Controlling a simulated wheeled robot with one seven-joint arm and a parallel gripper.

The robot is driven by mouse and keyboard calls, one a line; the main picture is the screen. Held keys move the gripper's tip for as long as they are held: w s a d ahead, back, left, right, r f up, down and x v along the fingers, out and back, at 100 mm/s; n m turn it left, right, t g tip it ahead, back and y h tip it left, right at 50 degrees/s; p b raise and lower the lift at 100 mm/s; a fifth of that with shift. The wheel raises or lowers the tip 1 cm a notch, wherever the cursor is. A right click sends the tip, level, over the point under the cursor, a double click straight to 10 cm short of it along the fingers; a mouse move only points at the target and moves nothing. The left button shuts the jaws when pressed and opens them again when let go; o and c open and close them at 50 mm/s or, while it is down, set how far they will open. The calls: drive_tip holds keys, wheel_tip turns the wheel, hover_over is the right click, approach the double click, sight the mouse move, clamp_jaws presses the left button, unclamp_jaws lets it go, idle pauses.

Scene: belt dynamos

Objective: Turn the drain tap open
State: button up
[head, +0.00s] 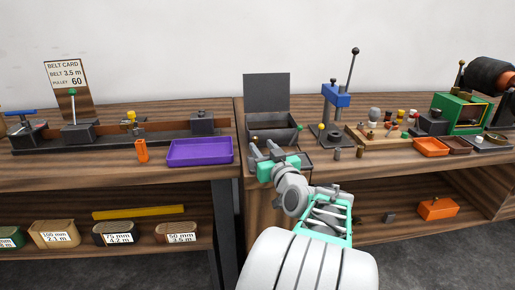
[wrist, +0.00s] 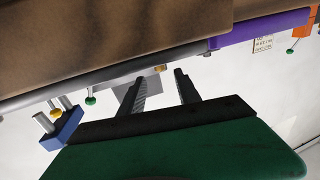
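A dark grey tank (head: 268,124) with a raised lid (head: 267,92) stands at the front of the right bench. A small brass-yellow piece, which looks like the drain tap (head: 256,139), sits low at its front, partly hidden behind my gripper (head: 265,149). In the wrist view, a small brass-orange piece (wrist: 160,69) shows just beyond the fingertips of my gripper (wrist: 160,76). The two dark fingers are apart with nothing between them. I cannot tell whether they touch the tap, nor which way its handle points.
A purple tray (head: 200,152) lies left of the tank, across the gap between the benches. Orange trays (head: 430,147) and a green machine (head: 459,112) are farther right.

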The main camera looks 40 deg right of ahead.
sight(256, 139)
drive_tip(key=x, duration=0.4)
drive_tip(key=shift+w+d, duration=0.1)
drive_tip(key=shift+w, duration=0.2)
drive_tip(key=shift+c, duration=0.5)
clamp_jaws()
